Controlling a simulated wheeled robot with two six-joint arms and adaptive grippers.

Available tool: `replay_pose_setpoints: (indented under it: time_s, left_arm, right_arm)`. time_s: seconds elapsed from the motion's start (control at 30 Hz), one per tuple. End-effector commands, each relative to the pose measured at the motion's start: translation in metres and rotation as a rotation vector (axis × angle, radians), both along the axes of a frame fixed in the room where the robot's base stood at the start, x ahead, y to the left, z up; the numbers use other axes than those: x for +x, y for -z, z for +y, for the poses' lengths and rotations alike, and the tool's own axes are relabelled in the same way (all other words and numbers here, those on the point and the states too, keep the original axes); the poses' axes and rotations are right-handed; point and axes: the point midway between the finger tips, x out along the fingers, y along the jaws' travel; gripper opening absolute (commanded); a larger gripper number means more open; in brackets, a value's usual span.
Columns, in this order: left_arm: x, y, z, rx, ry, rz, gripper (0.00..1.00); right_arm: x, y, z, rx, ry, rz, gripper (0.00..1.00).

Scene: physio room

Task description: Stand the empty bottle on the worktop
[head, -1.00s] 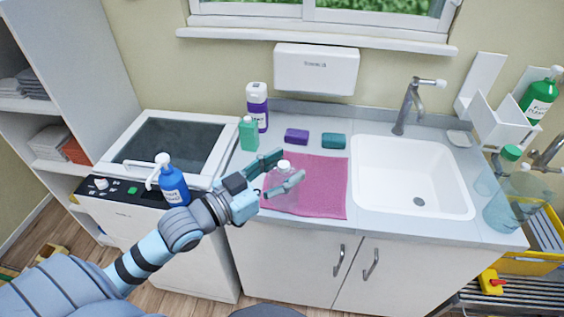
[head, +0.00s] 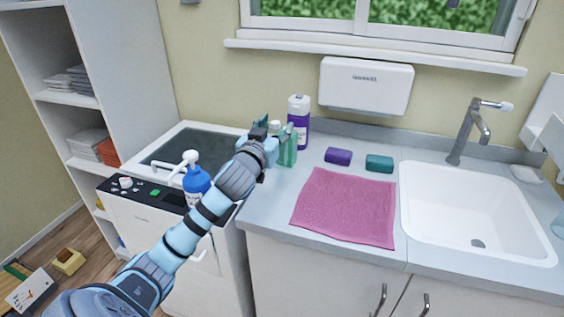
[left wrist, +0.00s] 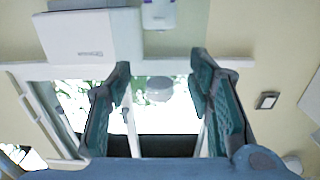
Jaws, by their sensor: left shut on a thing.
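The empty bottle is clear, with a pale cap (head: 275,127), and is held in my left gripper (head: 277,138). In the left wrist view, which is upside down, the pale cap (left wrist: 159,90) shows between the two fingers (left wrist: 160,105). The clear body is hard to make out in both views. The gripper is over the back left of the grey worktop (head: 262,212), in front of a green bottle (head: 288,154). I cannot tell whether the held bottle touches the worktop. My right gripper is not in view.
A purple bottle (head: 300,132) stands close behind the gripper. A purple block (head: 338,156) and a teal block (head: 379,163) lie near the wall. The pink towel (head: 345,207) is bare, left of the sink (head: 470,215). A blue pump bottle (head: 196,187) is at the left.

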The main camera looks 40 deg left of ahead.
Motion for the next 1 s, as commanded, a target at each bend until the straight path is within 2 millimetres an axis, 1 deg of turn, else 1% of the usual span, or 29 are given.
replay_pose_setpoints:
  time_s: [0.03, 0.17, 0.37, 0.4, 0.67, 0.7, 0.77, 0.8, 0.83, 1.0]
  left_arm:
    - [0.0, 0.014, -0.001, -0.001, 0.001, 0.001, 0.2]
    - [0.0, 0.029, 0.0, 0.0, 0.001, -0.001, 0.2]
    - [0.0, 0.067, -0.001, -0.001, 0.001, 0.001, 0.2]
    - [0.0, 0.069, -0.001, -0.001, 0.003, -0.001, 0.2]
    - [0.0, 0.069, -0.001, 0.0, 0.002, -0.002, 0.2]
    - [0.0, 0.07, -0.001, -0.001, 0.002, -0.001, 0.49]
    - [0.0, 0.069, -0.001, -0.001, 0.002, -0.001, 0.58]
    - [0.0, 0.069, -0.001, -0.001, 0.002, -0.001, 0.65]
    - [0.0, 0.069, -0.001, 0.0, 0.002, -0.002, 0.67]
    - [0.0, 0.069, -0.001, 0.0, 0.002, -0.002, 0.67]
  right_arm:
    - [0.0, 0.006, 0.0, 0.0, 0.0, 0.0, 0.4]
    - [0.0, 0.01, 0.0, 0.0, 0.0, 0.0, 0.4]
    - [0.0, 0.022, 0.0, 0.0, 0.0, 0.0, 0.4]
    - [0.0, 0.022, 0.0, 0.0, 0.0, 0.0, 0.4]
    - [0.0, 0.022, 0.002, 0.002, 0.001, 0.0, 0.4]
    - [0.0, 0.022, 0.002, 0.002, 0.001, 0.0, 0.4]
    - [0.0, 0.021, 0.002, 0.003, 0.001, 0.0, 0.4]
    - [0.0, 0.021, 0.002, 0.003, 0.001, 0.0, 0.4]
    - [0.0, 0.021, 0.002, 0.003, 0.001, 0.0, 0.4]
    - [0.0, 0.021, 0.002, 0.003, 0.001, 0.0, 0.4]
